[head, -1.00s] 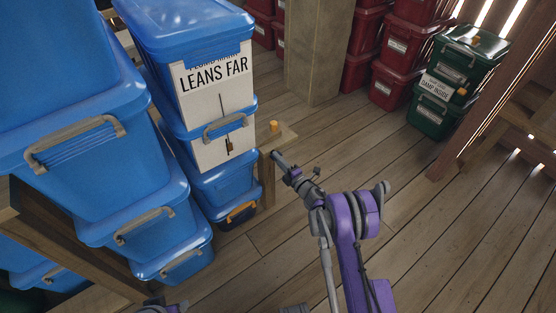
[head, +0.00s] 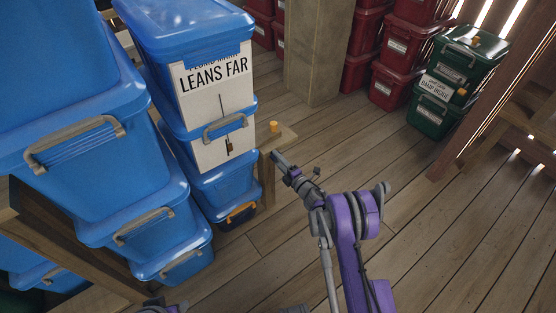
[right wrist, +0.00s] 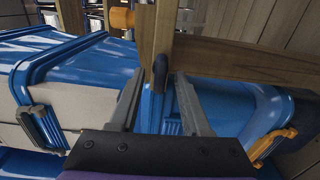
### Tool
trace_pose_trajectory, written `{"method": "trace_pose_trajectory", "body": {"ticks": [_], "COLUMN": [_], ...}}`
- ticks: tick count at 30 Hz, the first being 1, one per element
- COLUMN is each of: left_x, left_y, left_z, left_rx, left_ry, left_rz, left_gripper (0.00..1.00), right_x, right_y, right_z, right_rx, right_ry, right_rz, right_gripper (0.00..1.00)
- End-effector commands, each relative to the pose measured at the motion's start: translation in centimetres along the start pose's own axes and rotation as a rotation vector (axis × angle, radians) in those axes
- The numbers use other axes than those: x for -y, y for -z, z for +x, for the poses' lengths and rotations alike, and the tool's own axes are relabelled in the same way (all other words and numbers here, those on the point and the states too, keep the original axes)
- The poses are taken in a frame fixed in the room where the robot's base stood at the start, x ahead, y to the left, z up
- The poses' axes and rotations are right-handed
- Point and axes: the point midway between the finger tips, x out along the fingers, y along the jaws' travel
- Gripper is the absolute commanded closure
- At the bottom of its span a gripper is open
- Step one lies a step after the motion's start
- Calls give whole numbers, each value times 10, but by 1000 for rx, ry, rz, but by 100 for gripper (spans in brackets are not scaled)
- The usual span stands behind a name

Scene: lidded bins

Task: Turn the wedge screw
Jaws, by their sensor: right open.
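A small orange knob (head: 273,127) stands on top of the wooden frame beside the blue bin stack; I take it to be the wedge screw's head. An orange piece also shows at the top of the right wrist view (right wrist: 122,17). My right gripper (head: 277,157) is just below and close to the frame's end. In the right wrist view, its open fingers (right wrist: 158,80) are on either side of a dark rounded end piece (right wrist: 160,72) below the wooden post. I cannot tell whether they touch it.
The blue bin stack (head: 193,129) bears a "LEANS FAR" sign (head: 213,72) and stands close left of my right gripper. More blue bins (head: 75,110) fill the left. Red bins (head: 397,52) and green bins (head: 440,108) stand at the back. Floor (head: 450,230) is clear at right.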

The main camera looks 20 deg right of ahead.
Motion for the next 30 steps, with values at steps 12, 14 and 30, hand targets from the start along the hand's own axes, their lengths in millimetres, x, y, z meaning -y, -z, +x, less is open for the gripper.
{"method": "trace_pose_trajectory", "body": {"ticks": [12, 14, 30], "left_x": [0, 0, 0], "left_y": [2, 2, 3], "left_z": [-10, -11, -16], "left_rx": [0, 0, -1], "left_ry": [0, 0, 0], "left_rz": [0, 0, 0], "left_gripper": [50, 50, 50], "right_x": [-1, -1, 0], "right_y": [-1, -1, 0], "right_z": [-52, -64, -108], "right_rx": [2, 3, -1], "right_ry": [0, 0, 0], "right_rz": [-1, -1, 0], "right_gripper": [52, 52, 52]}}
